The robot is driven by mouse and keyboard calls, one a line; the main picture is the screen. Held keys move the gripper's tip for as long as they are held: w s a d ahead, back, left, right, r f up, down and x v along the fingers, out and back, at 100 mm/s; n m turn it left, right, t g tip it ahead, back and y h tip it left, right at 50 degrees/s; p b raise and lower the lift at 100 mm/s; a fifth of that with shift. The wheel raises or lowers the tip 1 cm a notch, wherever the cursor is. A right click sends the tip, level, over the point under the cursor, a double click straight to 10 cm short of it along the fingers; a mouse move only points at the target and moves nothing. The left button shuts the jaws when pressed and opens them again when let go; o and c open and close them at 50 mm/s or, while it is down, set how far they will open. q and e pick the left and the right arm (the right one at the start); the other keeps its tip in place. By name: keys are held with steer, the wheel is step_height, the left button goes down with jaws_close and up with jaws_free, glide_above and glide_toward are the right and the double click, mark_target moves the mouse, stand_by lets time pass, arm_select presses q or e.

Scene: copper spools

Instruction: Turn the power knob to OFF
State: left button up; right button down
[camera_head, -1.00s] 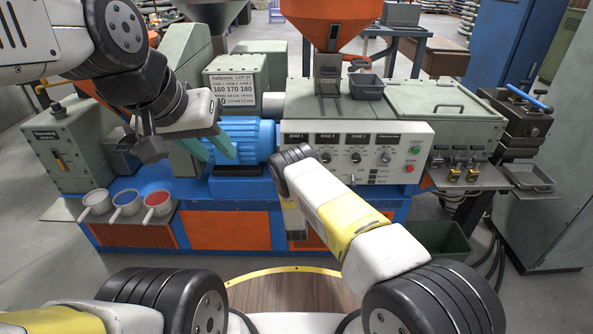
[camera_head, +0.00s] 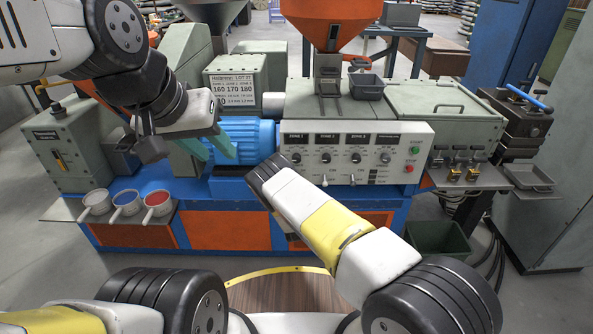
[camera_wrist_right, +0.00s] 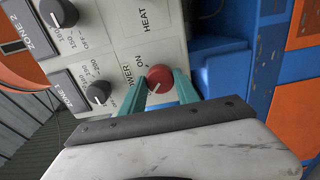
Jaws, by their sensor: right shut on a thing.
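The red power knob (camera_wrist_right: 160,77) shows in the right wrist view on the pale control panel, beside the lettering POWER and ON. A white pointer mark on it points toward the lower left of that picture. My right gripper (camera_wrist_right: 160,84) has its teal fingers on either side of the knob, shut on it. In the head view my right wrist and forearm hide this gripper and the knob. My left gripper (camera_head: 210,147) is open and empty, its teal fingers apart in front of the blue motor housing.
Black ZONE 1 (camera_wrist_right: 98,92) and ZONE 2 (camera_wrist_right: 58,12) knobs sit on the panel to the left of the power knob in the wrist view. Blue machine parts (camera_wrist_right: 222,70) stand close to the right. Three ladles (camera_head: 126,202) lie on a shelf at the left.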

stand_by(0.4)
steer(key=c, duration=0.9)
jaws_free()
steer(key=shift+s, duration=0.1)
steer(key=s, duration=0.7)
steer(key=shift+s, duration=0.35)
